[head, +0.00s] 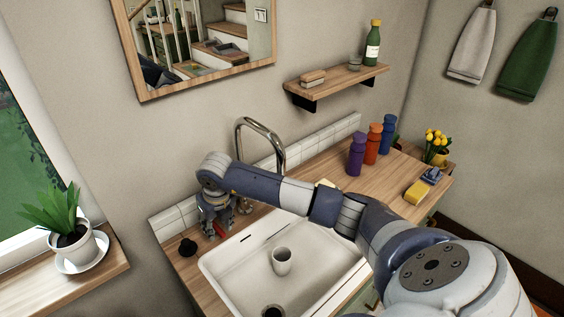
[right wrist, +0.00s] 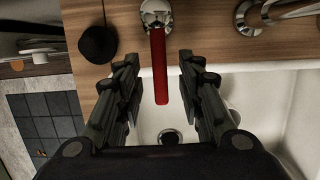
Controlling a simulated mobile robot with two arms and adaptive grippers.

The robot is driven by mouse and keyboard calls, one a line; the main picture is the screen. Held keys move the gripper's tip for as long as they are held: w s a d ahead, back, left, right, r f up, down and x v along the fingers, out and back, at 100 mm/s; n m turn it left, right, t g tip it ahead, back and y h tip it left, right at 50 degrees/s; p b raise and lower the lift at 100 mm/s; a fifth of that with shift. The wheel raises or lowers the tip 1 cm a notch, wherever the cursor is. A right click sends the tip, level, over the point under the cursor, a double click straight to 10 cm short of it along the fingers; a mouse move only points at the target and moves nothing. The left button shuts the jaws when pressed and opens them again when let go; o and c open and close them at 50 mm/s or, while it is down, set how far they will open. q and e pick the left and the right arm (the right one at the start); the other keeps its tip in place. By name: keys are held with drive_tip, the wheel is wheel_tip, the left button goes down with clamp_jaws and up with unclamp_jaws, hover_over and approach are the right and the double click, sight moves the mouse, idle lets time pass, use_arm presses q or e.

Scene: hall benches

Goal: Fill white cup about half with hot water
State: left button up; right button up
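The white cup (head: 282,261) stands upright in the sink (head: 243,243), near its middle. In the right wrist view only a sliver of the cup (right wrist: 232,112) shows beside the right finger. The curved metal faucet (head: 262,128) stands behind the sink; its spout end is hidden by my arm. A red tap lever (right wrist: 160,75) on a chrome base sits left of the faucet. My right gripper (head: 218,232) is over the lever, pointing down. In the right wrist view its open fingers (right wrist: 158,72) are on either side of the lever, apart from it. No water stream is visible.
A black knob-like object (head: 188,247) sits on the wooden counter (head: 350,183) left of the lever. Purple (head: 356,155), orange (head: 373,144) and blue (head: 387,134) bottles and a yellow sponge (head: 416,191) stand right. My right arm crosses above the sink.

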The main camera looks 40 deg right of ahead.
drive_tip(key=shift+s+b+x, duration=0.25)
drive_tip(key=shift+b+x, duration=0.3)
drive_tip(key=shift+x, duration=0.5)
use_arm(q)
drive_tip(key=shift+f, duration=0.95)
use_arm(e)
drive_tip(key=shift+f, duration=0.1)
drive_tip(key=shift+a+m, duration=0.4)
drive_tip(key=shift+m, duration=0.2)
use_arm(q)
drive_tip(key=shift+w+r, duration=0.1)
drive_tip(key=shift+r, duration=0.05)
use_arm(e)
drive_tip(key=shift+w+a+m+h, duration=0.2)
drive_tip(key=shift+a+m+h, duration=0.3)
drive_tip(key=shift+m, duration=0.7)
drive_tip(key=shift+a, duration=0.1)
drive_tip(key=shift+w+a+m, duration=0.15)
drive_tip(key=shift+a+m, duration=0.2)
drive_tip(key=shift+m, duration=0.15)
drive_tip(key=shift+d+n, duration=0.45)
drive_tip(key=shift+n, duration=0.15)
use_arm(q)
drive_tip(key=shift+f+b, duration=0.55)
drive_tip(key=shift+f, duration=0.15)
use_arm(e)
drive_tip(key=shift+s+d+n+y, duration=0.3)
drive_tip(key=shift+d+n, duration=0.2)
drive_tip(key=shift+n, duration=0.4)
